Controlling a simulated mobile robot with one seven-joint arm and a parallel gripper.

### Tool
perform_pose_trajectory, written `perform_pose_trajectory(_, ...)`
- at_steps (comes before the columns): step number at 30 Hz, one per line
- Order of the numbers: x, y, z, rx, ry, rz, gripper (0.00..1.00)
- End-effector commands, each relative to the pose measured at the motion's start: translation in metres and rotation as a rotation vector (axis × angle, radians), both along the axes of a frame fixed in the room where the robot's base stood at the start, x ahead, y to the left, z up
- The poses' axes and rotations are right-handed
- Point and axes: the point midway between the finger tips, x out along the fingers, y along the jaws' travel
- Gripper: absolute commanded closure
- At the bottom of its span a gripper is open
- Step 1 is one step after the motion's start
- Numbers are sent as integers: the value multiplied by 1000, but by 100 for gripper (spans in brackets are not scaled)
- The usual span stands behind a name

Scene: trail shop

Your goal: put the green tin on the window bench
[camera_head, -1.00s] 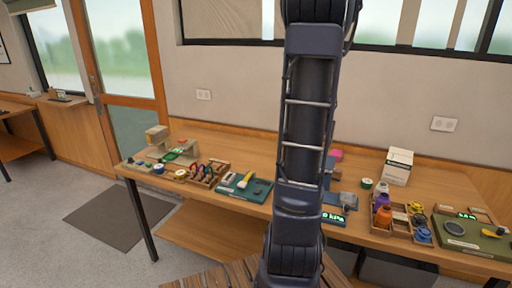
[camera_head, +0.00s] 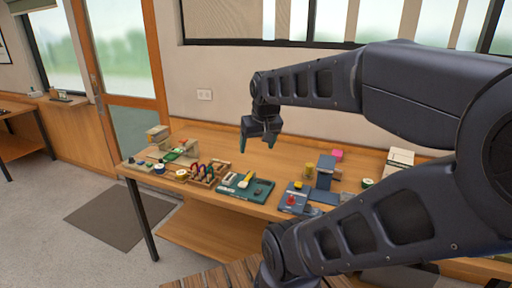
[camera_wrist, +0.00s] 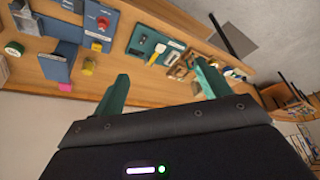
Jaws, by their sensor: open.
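A small round green thing with a pale top (camera_head: 367,183), which may be the green tin, stands on the long wooden table (camera_head: 300,160), near the white box. A round green thing also shows at the left edge of the wrist view (camera_wrist: 14,48). My gripper (camera_head: 258,145) is open and empty, with green fingertips pointing down above the back middle of the table. It is well to the left of the round green thing in the head view. In the wrist view my gripper's fingers (camera_wrist: 160,88) stand wide apart with nothing between them. A wooden bench (camera_head: 68,118) stands under the left window.
A dark green tray (camera_head: 262,192), a blue device with a red knob (camera_head: 294,197), a blue block (camera_head: 325,170) and a pink block (camera_head: 337,154) stand on the table. A white box (camera_head: 399,159) is partly behind my arm. My arm hides the table's right end.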

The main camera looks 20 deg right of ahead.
Motion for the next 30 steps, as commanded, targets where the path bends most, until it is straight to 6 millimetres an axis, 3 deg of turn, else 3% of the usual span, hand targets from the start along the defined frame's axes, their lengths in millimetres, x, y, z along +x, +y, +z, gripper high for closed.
perform_pose_trajectory(6,-16,12,-1,-11,1,50,19)
perform_pose_trajectory(20,-13,8,-1,-11,-1,38,19)
perform_pose_trajectory(25,14,-22,-4,-15,-20,-63,19)
perform_pose_trajectory(30,54,-81,-12,-28,-62,-236,19)
